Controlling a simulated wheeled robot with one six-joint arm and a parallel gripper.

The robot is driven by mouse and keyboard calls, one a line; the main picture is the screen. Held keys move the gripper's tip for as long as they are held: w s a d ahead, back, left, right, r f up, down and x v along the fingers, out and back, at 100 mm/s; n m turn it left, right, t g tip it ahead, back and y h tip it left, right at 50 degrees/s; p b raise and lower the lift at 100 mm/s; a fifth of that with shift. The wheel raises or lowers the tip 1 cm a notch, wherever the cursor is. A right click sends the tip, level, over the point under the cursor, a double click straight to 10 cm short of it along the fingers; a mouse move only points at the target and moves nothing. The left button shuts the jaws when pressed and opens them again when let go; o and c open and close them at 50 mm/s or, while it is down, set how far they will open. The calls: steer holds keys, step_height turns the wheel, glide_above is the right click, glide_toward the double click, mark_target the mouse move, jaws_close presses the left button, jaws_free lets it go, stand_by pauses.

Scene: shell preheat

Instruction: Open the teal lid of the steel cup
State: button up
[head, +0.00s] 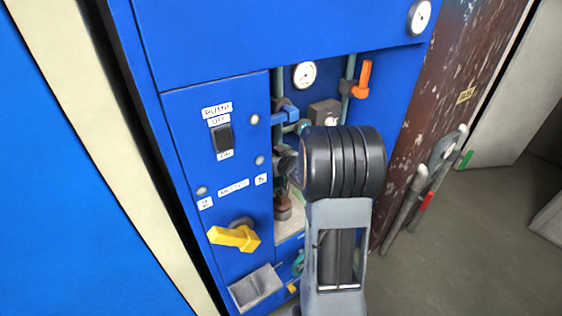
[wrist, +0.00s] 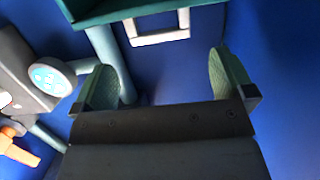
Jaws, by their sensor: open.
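In the wrist view my gripper (wrist: 166,78) is open, its two green-padded fingers wide apart with only the blue panel between them. A teal-edged part (wrist: 112,10) is cut off by the top of that view, beyond the fingertips. A pale square loop (wrist: 158,38) hangs by it, also apart from the fingers. I cannot tell whether this teal part is the lid. In the head view my black wrist joint covers the middle of the open recess, and I cannot make out the steel cup or my fingers there.
The blue cabinet (head: 215,40) carries a yellow handle (head: 235,238), a black pump switch (head: 223,137) and a grey tray (head: 256,288). The recess holds pipes, a gauge (head: 304,75), a blue handle (head: 285,115) and an orange handle (head: 362,79). Floor shows at right.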

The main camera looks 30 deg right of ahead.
steer(key=v, duration=1.3)
steer(key=shift+p, duration=0.35)
steer(key=shift+d, duration=0.1)
steer(key=s+d+f+m+g+h+p, duration=0.1)
steer(key=s+d+f+m+g+h, duration=0.35)
steer(key=s+g, duration=0.4)
steer(key=s+a+r+n+g+y+p, duration=0.1)
steer(key=a+r, duration=0.3)
steer(key=a, duration=0.7)
steer(key=s+a+r+n+g+y+p, duration=0.2)
steer(key=a+r+n+y, duration=0.1)
steer(key=a, duration=0.9)
steer(key=shift+v, duration=0.9)
